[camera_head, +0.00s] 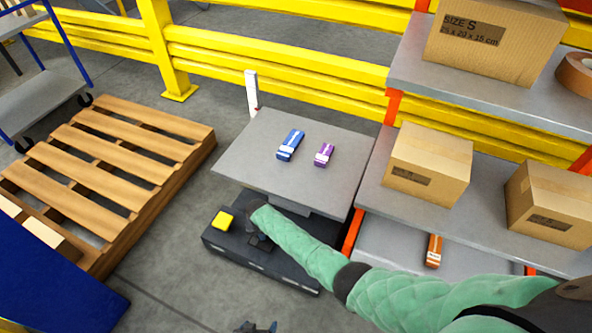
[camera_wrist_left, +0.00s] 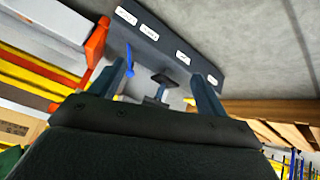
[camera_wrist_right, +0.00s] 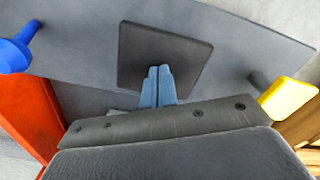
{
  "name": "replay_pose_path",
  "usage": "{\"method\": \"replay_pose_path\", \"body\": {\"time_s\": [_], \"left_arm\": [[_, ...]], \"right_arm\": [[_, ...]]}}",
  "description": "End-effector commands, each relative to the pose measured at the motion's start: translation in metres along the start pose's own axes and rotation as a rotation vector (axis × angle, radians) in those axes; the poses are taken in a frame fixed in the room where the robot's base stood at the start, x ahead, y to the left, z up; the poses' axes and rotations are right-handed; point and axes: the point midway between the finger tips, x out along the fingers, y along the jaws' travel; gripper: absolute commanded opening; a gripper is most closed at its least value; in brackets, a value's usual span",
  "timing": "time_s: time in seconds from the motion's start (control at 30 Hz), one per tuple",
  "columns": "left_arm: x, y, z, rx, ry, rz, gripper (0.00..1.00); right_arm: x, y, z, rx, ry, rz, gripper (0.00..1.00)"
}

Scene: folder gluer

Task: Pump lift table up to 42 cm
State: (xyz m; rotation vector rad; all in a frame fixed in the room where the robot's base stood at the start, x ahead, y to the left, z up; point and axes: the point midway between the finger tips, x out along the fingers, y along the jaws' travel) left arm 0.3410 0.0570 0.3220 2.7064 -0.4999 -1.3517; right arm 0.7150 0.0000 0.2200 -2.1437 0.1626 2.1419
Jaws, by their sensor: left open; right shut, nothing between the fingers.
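The lift table's grey top (camera_head: 250,165) stands low above its dark base (camera_head: 290,272). A blue box (camera_head: 290,145) and a purple box (camera_head: 324,154) lie on top. A white post with a red mark (camera_head: 251,92) stands behind it. My right gripper (camera_wrist_right: 157,72) is shut and empty, its tips at the black pedal pad (camera_wrist_right: 165,48); I cannot tell whether they touch. A yellow pedal (camera_head: 222,221) and a blue knob (camera_wrist_right: 15,56) flank the pad. My left gripper (camera_head: 257,328) is open and empty, apart from the table; its fingers (camera_wrist_left: 163,88) show in the left wrist view.
A wooden pallet (camera_head: 110,160) lies left of the table. A shelf rack (camera_head: 375,195) with cardboard boxes (camera_head: 428,163) stands close on the right. A yellow guard rail (camera_head: 275,60) runs behind. Bare floor (camera_head: 185,270) lies in front of the base.

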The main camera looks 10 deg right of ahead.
Motion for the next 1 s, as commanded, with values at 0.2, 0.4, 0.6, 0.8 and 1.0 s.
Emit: {"method": "replay_pose_path", "body": {"time_s": [0.2,0.4,0.6,0.8,1.0], "left_arm": [[0.01,-0.003,0.012,0.0,0.008,-0.003,0.76],[0.018,-0.006,0.02,-0.001,0.016,-0.004,0.76],[0.02,-0.008,0.021,-0.001,0.015,-0.006,0.76],[0.008,-0.004,0.007,-0.001,0.005,-0.003,0.76],[-0.008,0.002,-0.009,0.0,-0.013,0.002,0.76]], "right_arm": [[0.008,0.0,0.001,0.0,-0.001,0.0,0.0],[0.018,0.0,0.001,0.0,-0.001,-0.001,0.0],[0.022,0.0,0.001,0.0,-0.001,-0.001,0.0],[0.014,-0.001,0.001,0.0,-0.001,-0.001,0.0],[0.004,-0.001,0.001,-0.001,-0.001,-0.001,0.0]]}}
